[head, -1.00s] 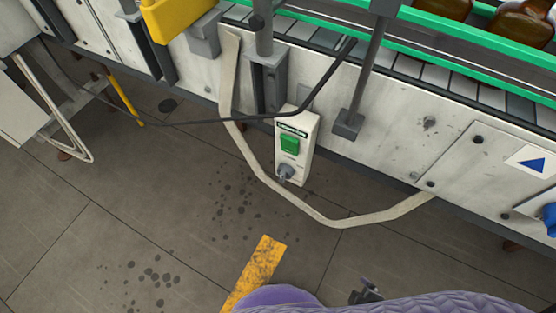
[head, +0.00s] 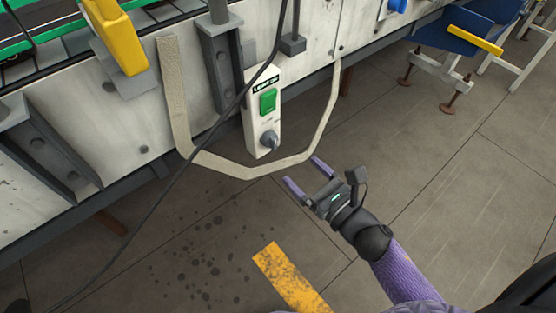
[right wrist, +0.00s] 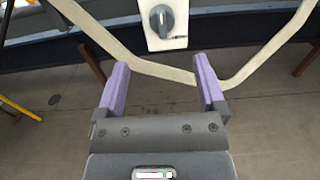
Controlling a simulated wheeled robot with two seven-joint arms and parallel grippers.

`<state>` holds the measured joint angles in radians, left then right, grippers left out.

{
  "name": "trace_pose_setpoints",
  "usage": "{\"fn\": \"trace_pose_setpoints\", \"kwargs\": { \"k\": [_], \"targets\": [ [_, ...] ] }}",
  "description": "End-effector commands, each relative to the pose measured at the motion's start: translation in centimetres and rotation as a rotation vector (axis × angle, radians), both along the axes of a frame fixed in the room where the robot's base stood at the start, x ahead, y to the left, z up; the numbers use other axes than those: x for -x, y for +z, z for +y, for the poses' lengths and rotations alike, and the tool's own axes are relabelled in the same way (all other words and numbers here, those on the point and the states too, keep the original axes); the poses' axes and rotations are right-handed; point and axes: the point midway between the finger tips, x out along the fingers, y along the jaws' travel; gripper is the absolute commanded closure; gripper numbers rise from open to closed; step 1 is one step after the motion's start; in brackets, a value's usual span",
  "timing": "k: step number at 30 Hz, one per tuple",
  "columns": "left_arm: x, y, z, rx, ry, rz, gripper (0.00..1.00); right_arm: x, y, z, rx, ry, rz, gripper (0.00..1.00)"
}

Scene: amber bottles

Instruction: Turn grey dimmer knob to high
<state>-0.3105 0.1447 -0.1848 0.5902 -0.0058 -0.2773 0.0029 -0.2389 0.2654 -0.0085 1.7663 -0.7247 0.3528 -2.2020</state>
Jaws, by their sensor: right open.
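The grey dimmer knob (head: 269,139) sits low on a white control box (head: 257,148), below a green switch (head: 268,100) and a green label. In the right wrist view the knob (right wrist: 162,20) shows at the top, beyond the fingertips, with its ridge about upright. Its markings are too small to read. My right gripper (head: 303,174) is open and empty, below and to the right of the knob, apart from it. In the right wrist view its purple fingers (right wrist: 160,66) stand wide apart. My left gripper is not in view.
A beige strap (head: 240,169) hangs in a loop below the box, between the knob and my right gripper in the picture. A dark cable (head: 222,118) runs past the box's left side. Grey posts and a yellow part (head: 116,35) stand to the left. The floor is open.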

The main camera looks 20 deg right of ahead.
Motion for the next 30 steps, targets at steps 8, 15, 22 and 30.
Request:
{"fn": "trace_pose_setpoints", "kwargs": {
  "k": [8,15,22,30],
  "targets": [
    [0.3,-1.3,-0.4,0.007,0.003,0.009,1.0,-5.9,-0.2,2.1,0.002,0.0,-0.002,0.11],
    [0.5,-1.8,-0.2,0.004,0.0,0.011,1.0,-8.8,-0.1,3.1,0.0,-0.002,0.001,0.11],
    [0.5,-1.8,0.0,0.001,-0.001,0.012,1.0,-9.1,0.0,3.2,0.0,-0.002,0.002,0.11],
    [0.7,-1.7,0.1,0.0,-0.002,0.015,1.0,-9.0,0.0,3.2,-0.001,-0.002,0.003,0.53]
  ]
}}
